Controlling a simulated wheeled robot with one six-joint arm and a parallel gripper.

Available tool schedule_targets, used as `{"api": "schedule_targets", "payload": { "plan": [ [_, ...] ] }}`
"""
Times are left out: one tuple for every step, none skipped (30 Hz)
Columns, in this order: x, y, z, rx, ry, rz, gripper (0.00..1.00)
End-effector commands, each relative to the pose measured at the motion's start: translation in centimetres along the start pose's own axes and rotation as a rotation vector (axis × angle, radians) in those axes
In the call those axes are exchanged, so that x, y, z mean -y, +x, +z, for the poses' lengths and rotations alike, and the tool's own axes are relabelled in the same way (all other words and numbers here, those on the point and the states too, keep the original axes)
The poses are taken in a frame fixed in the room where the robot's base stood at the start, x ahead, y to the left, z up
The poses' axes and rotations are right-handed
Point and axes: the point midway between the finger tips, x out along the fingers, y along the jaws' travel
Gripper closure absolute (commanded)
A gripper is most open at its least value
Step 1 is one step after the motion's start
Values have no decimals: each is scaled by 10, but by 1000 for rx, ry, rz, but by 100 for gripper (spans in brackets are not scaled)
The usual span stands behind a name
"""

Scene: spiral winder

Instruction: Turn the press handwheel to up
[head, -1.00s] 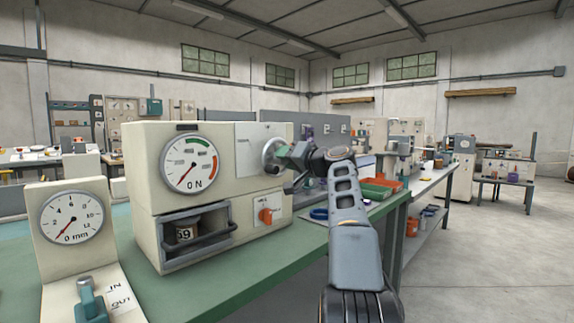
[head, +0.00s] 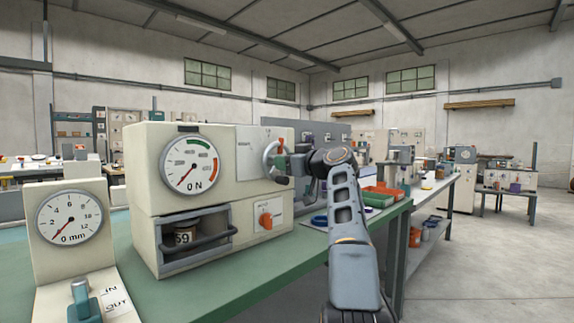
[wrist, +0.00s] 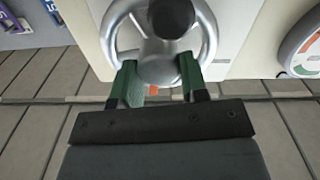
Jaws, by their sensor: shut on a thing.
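The press is a cream machine (head: 222,160) with a round force dial (head: 190,163) whose needle is near 0 N. Its grey handwheel (head: 269,158) sits on the right side of the front face, partly hidden by my gripper (head: 284,163). In the wrist view the silver handwheel (wrist: 113,38) shows its rim and a dark round knob (wrist: 171,17) in front. My gripper also shows there (wrist: 158,82), with its green fingers on either side of the wheel's near part, shut on it.
An orange knob (head: 266,219) is below the handwheel. A gauge stand reading mm (head: 69,217) is at the left on the green bench (head: 230,277). Orange and green trays (head: 383,194) lie right of my arm. Open floor is at the right.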

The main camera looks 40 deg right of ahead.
Motion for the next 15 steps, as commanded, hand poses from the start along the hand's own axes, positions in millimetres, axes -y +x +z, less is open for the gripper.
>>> {"api": "schedule_targets", "payload": {
  "plan": [
    [0,0,2,2,-28,-1,83],
    [0,0,2,2,-43,-1,83],
    [0,0,2,2,-64,-2,83],
    [0,0,2,2,-77,-2,83],
    [1,0,2,2,-90,-2,83],
    [1,0,1,2,-107,-2,83],
    [1,0,1,2,-117,-2,83],
    [1,0,1,1,-126,-2,83],
    [1,0,1,2,-138,-2,83],
    [1,0,1,2,-146,-2,83],
    [1,0,1,2,-152,-2,83],
    [1,0,1,2,-158,-2,83],
    [1,0,1,2,-163,-2,83],
    [1,0,1,2,-167,-2,83],
    [1,0,1,2,-172,-2,83]
  ]
}}
